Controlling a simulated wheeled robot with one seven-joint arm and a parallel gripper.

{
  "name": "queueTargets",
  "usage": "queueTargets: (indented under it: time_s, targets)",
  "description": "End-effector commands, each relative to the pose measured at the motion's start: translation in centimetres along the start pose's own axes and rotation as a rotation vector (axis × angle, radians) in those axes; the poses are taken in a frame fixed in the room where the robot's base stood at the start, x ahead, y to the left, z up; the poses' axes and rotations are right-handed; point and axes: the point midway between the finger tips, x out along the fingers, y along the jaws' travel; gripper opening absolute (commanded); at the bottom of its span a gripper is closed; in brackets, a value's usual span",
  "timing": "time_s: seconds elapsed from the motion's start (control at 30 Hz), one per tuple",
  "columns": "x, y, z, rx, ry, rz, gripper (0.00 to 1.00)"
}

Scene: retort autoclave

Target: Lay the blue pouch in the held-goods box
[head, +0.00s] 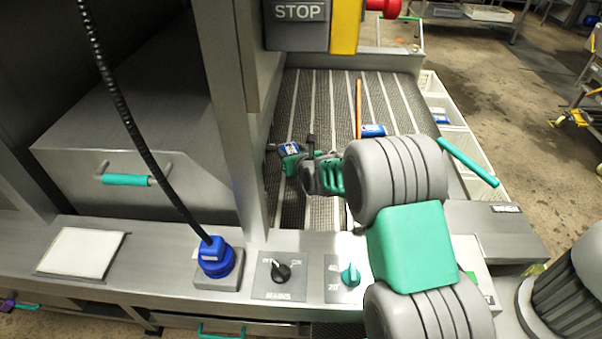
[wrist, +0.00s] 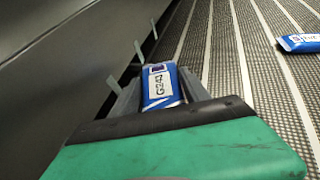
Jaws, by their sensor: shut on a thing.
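My gripper (head: 284,148) is over the ribbed conveyor belt near its left side, beside the steel post. It is shut on a blue pouch (wrist: 160,86) with a white label, which sits between the two fingers in the wrist view. The held pouch shows small in the head view (head: 292,146). Whether it touches the belt I cannot tell. White bins (head: 457,140) stand along the belt's right side, and one has a blue item in it. No label shows which bin is the held-goods box.
A second blue pouch (head: 373,130) lies on the belt (head: 322,85); it also shows in the wrist view (wrist: 300,43). An orange rod (head: 358,105) stands near it. A control panel with knobs (head: 281,273) is in front. A STOP sign (head: 298,12) hangs above the belt.

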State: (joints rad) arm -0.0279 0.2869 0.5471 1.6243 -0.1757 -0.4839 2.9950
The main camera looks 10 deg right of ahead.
Motion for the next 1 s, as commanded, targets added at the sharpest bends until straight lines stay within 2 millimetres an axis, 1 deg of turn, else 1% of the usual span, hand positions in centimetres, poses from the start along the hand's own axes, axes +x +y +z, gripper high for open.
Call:
queueTargets:
  time_s: [0.03, 0.23, 0.37, 0.43, 0.6, 0.73, 0.77, 1.0]
  targets:
    - [0.5, 0.0, -1.2, 0.001, 0.003, 0.0, 0.11]
    - [1.5, 0.0, -3.7, 0.0, 0.001, 0.0, 0.11]
    - [2.4, 0.0, -5.8, 0.0, 0.001, 0.0, 0.11]
    - [2.6, 0.0, -6.1, 0.0, -0.002, 0.0, 0.11]
    - [2.5, 0.0, -6.0, -0.001, -0.002, 0.0, 0.11]
    - [2.7, 0.0, -6.5, -0.001, -0.002, 0.0, 0.11]
    - [2.6, 0.0, -6.3, -0.001, -0.001, 0.0, 0.57]
    - [2.6, 0.0, -6.3, -0.001, -0.001, 0.0, 0.76]
